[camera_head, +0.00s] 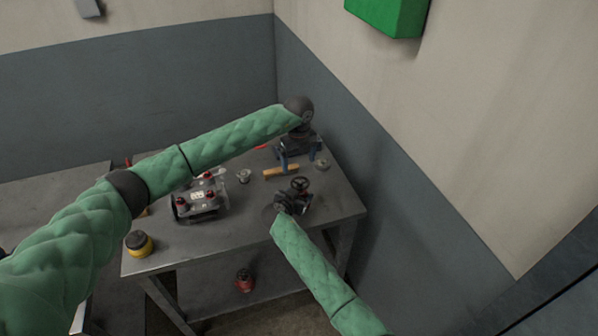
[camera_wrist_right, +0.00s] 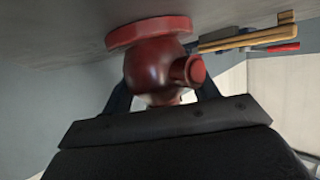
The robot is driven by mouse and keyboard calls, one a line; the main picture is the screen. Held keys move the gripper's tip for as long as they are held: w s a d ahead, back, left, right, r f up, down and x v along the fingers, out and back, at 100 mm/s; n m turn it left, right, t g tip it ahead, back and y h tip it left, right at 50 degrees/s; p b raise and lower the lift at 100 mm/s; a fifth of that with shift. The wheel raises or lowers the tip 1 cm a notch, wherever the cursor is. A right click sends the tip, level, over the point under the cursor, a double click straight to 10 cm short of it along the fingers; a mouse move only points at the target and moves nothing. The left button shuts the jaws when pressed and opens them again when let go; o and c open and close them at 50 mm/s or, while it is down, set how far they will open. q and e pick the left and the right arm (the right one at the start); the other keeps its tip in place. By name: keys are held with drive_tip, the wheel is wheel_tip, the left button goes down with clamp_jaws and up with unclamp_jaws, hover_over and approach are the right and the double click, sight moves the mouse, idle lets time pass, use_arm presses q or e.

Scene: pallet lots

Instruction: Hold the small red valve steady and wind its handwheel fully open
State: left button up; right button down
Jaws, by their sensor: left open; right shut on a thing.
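The small red valve (camera_wrist_right: 160,62) shows in the right wrist view, with a round body, a side stub and a wide flange against the grey bench surface. In the head view its dark handwheel (camera_head: 300,184) is on top, and its body is mostly hidden by my right gripper. My right gripper (camera_head: 304,200) is shut on the valve body, one blue finger on each side; it also shows in the right wrist view (camera_wrist_right: 163,96). My left gripper (camera_head: 298,160) is open and empty, fingers pointing down, above and behind the handwheel. The handwheel is out of the right wrist view.
The grey bench (camera_head: 245,235) also holds a block with red caps (camera_head: 200,203), a yellow-and-black round item (camera_head: 139,243), an orange-handled tool (camera_head: 281,171) and small metal fittings (camera_head: 244,175). A wall stands close on the right. The bench front is mostly clear.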

use_arm(q)
drive_tip(key=shift+r, duration=1.9)
use_arm(e)
drive_tip(key=shift+s+f, duration=0.1)
drive_tip(key=shift+f, duration=0.15)
drive_tip(key=shift+c, duration=1.6)
unclamp_jaws()
use_arm(q)
drive_tip(key=shift+f, duration=0.1)
use_arm(e)
drive_tip(key=shift+r, duration=0.1)
